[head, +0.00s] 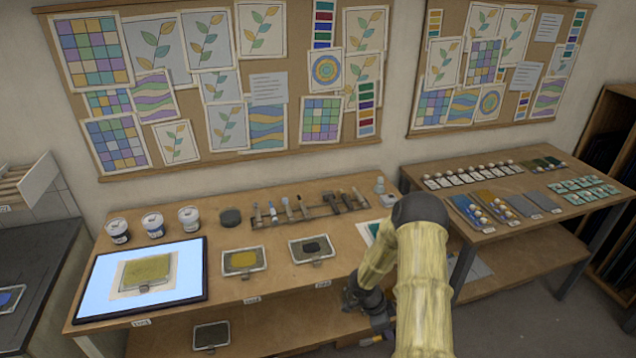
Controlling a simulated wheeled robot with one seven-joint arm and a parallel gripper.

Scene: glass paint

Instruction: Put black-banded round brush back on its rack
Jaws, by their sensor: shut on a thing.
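The brush rack (322,212) is a dark low rail at the back of the wooden table, holding several upright brushes and tools. My gripper (377,328) is low at the table's front right edge, right of the rack and nearer to me. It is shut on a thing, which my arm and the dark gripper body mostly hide. It appears to be the black-banded round brush, but its band and bristles cannot be made out.
Three white jars (153,224) and a dark round pot (231,217) stand left of the rack. A lit panel (196,284) lies at the front left, with two framed trays (244,262) beside it. A clear bottle (380,187) stands right of the rack. A second table (520,240) is at right.

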